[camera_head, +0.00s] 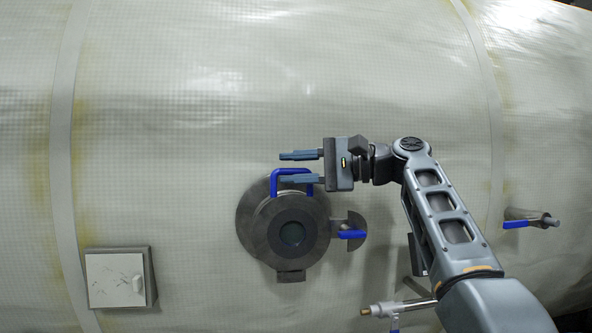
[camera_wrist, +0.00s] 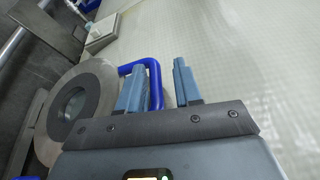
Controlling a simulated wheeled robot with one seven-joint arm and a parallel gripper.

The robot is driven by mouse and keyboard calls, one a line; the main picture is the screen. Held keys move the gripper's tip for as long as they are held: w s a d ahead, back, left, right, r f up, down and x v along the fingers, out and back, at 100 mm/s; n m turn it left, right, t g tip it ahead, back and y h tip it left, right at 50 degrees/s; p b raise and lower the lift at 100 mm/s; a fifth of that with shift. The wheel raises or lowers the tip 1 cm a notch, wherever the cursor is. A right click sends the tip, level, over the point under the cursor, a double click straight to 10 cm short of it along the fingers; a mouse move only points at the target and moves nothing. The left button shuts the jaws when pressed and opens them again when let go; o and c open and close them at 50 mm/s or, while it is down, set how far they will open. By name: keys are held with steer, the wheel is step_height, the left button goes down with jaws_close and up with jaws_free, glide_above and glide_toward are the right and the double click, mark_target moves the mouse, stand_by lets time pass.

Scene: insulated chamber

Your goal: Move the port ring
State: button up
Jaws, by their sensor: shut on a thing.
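The port ring (camera_head: 262,228) is a dark grey round flange with a dark glass centre, on the side of the pale chamber. A blue U-shaped handle (camera_head: 275,182) stands at its top; in the wrist view the handle (camera_wrist: 155,72) passes between my fingers. My gripper (camera_head: 285,168) reaches in from the right, its two blue-grey fingers shut on this handle. The wrist view shows the ring (camera_wrist: 45,118) left of the fingers. The exact contact of the fingers with the bar is hard to see.
A blue-handled latch (camera_head: 352,234) sits right of the ring. A white box (camera_head: 116,280) is at lower left. A pipe with a blue lever (camera_head: 516,224) sticks out at far right, and a valve pipe (camera_head: 385,309) is below my arm. The chamber wall (camera_head: 250,70) above is clear.

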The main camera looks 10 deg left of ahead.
steer(key=shift+o, duration=1.4)
steer(key=shift+w+d+f+t, duration=0.15)
steer(key=shift+w+f+t, duration=0.15)
steer(key=shift+w, duration=0.05)
steer(key=shift+f, duration=0.2)
steer(key=shift+d, duration=0.15)
steer(key=s+d+r+b, duration=0.1)
steer(key=d+b, duration=0.1)
steer(key=d, duration=0.5)
steer(key=shift+d+r, duration=0.2)
steer(key=shift+r, duration=0.05)
steer(key=shift+s, duration=0.1)
